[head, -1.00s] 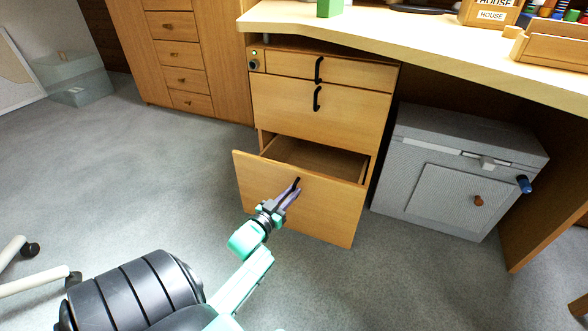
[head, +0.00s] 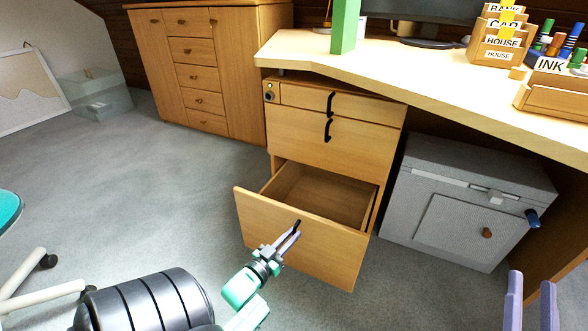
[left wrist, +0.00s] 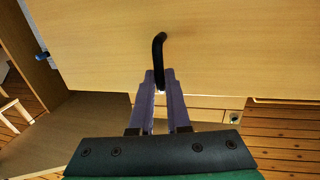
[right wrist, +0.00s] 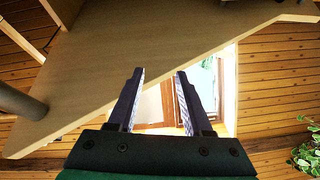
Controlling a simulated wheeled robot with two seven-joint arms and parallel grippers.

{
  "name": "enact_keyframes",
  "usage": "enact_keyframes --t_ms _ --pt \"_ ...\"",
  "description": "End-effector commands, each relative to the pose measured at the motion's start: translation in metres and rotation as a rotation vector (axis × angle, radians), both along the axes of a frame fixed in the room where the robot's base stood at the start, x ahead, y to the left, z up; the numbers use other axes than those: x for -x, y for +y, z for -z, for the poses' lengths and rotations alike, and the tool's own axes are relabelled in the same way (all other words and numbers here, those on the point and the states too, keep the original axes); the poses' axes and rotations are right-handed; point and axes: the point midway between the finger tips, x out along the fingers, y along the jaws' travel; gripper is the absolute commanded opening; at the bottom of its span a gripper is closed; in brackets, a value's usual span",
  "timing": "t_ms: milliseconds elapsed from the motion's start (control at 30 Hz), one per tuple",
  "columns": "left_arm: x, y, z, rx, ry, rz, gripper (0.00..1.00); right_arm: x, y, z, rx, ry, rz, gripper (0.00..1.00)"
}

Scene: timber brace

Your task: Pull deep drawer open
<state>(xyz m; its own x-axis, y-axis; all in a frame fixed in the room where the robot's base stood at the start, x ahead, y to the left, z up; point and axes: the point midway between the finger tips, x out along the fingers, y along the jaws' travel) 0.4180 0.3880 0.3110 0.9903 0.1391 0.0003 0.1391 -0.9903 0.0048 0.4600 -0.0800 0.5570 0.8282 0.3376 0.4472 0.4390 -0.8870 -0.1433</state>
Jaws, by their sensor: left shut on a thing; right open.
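The deep drawer (head: 308,252) is the bottom drawer of the wooden pedestal in the head view. It stands open, and its inside, where I can see it, looks empty. My left gripper (head: 290,236) is shut on the drawer's black handle (left wrist: 159,56), at the middle of the drawer front. In the left wrist view the fingers (left wrist: 160,82) close around one end of the handle. My right gripper (head: 530,302) is open and empty at the lower right of the head view, away from the drawer. Its fingers (right wrist: 160,78) are spread in the right wrist view.
Two shut drawers (head: 335,130) with black handles are above. A grey cabinet (head: 465,200) stands to the right under the desk (head: 440,85). A wooden chest (head: 205,75) and a clear box (head: 95,92) are behind. Chair legs (head: 30,275) are at left. Grey floor is clear between.

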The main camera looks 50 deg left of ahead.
Motion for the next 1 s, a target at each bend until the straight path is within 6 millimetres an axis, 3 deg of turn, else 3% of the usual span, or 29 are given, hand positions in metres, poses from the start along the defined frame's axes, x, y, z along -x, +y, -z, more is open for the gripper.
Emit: enact_keyframes --t_ms 267,400,600,800,1000 --pt "0.019 -0.006 -0.001 0.000 0.003 -0.001 0.00 0.025 0.012 0.116 0.058 0.347 -0.048 0.50" --pt "0.028 -0.010 -0.002 0.000 0.003 0.000 0.00 0.051 0.016 0.171 0.083 0.515 -0.074 0.50" --pt "0.040 -0.014 -0.001 0.001 0.002 -0.001 0.00 0.097 0.019 0.234 0.112 0.722 -0.108 0.50" --pt "0.048 -0.017 -0.001 -0.001 0.002 0.000 0.00 0.130 0.020 0.266 0.130 0.842 -0.130 0.50" --pt "0.052 -0.018 0.000 -0.001 0.002 0.000 0.00 0.129 0.020 0.263 0.132 0.842 -0.132 0.50"
